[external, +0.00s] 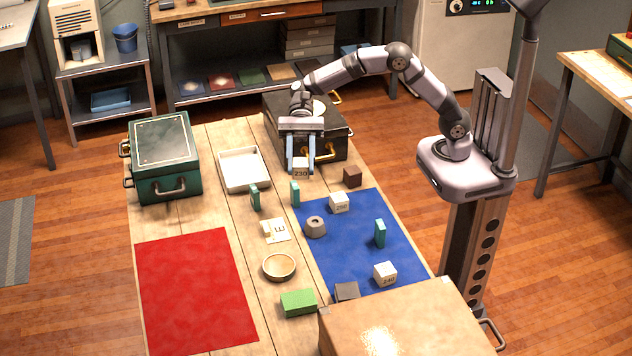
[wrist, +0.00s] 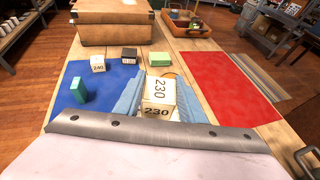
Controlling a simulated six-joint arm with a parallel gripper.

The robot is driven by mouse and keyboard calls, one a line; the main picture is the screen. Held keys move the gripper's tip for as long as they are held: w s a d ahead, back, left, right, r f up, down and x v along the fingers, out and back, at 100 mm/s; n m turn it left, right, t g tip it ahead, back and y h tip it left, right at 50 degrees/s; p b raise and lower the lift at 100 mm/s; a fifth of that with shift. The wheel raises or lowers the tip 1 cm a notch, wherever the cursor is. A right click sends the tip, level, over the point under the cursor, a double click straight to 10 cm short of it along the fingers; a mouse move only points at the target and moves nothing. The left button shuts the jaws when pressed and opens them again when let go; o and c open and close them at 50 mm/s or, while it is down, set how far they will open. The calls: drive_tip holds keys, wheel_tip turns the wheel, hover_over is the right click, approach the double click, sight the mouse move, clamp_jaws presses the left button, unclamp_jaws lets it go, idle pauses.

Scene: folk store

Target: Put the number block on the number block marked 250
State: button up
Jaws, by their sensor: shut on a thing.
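My gripper (external: 300,166) is shut on a white number block marked 230 (external: 301,173) and holds it above the table, near the far edge of the blue mat. The held block also shows in the wrist view (wrist: 158,97), between the two blue fingers. The white block marked 250 (external: 339,203) stands on the blue mat, in front and to the right of the held block in the external view. Another white block marked 240 (external: 385,273) stands near the mat's near right side; it also shows in the wrist view (wrist: 98,64). I cannot make out the 250 block in the wrist view.
On the blue mat (external: 345,262) are a grey ring-shaped piece (external: 315,227) and a teal block (external: 380,233). A brown cube (external: 352,176) stands by the mat's far edge. A black case (external: 335,147) is behind my gripper. The red mat (external: 195,290) is clear.

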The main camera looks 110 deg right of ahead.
drive_tip(key=s+d, duration=0.3)
drive_tip(key=d, duration=0.1)
drive_tip(key=n+g, duration=0.3)
drive_tip(key=g, duration=0.1)
hover_over(340, 197)
drive_tip(key=f, duration=0.2)
drive_tip(key=shift+y, duration=0.3)
drive_tip(key=shift+f+p, duration=0.55)
drive_tip(key=shift+f, duration=4.3)
drive_tip(key=shift+f, duration=0.15)
drive_tip(key=o, duration=1)
drive_tip(key=shift+o, duration=0.2)
drive_tip(key=shift+r, duration=0.2)
drive_tip(key=b+v, duration=0.1)
drive_tip(key=v, duration=1.1)
drive_tip(key=shift+b, duration=0.4)
